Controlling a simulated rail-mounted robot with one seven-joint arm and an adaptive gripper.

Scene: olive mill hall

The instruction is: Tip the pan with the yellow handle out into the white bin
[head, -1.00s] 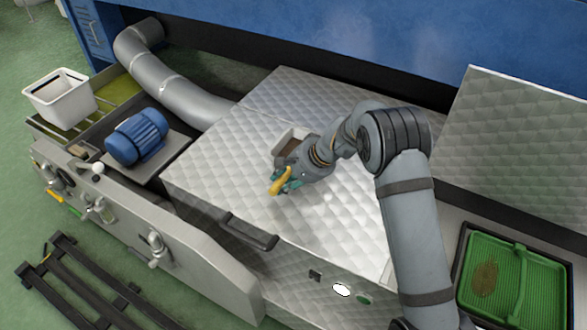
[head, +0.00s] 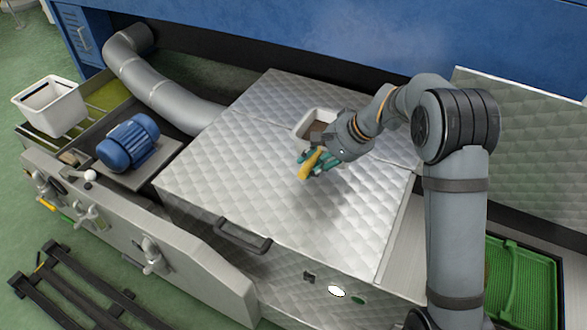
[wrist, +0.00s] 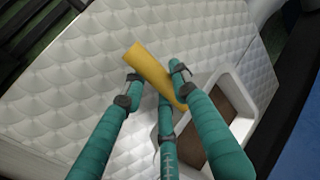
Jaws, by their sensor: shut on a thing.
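The pan (head: 303,122) is a pale rectangular tray with brown contents and a yellow handle (head: 310,166). In the head view it is above the quilted metal cover, looks roughly level and is partly hidden by my gripper. My gripper (head: 318,163) has teal fingers and is shut on the yellow handle. In the wrist view the fingers close around the handle (wrist: 148,67), and the pan (wrist: 243,127) with its brown contents shows at right, partly behind a finger. The white bin (head: 56,112) stands at far left in the head view, well away from my gripper.
The quilted metal cover (head: 230,180) has a dark handle (head: 243,236) at its front edge. A blue motor (head: 128,143) and a thick grey pipe (head: 165,88) lie between the cover and the bin. A green tray (head: 525,275) is at lower right. A blue wall (head: 300,30) runs behind.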

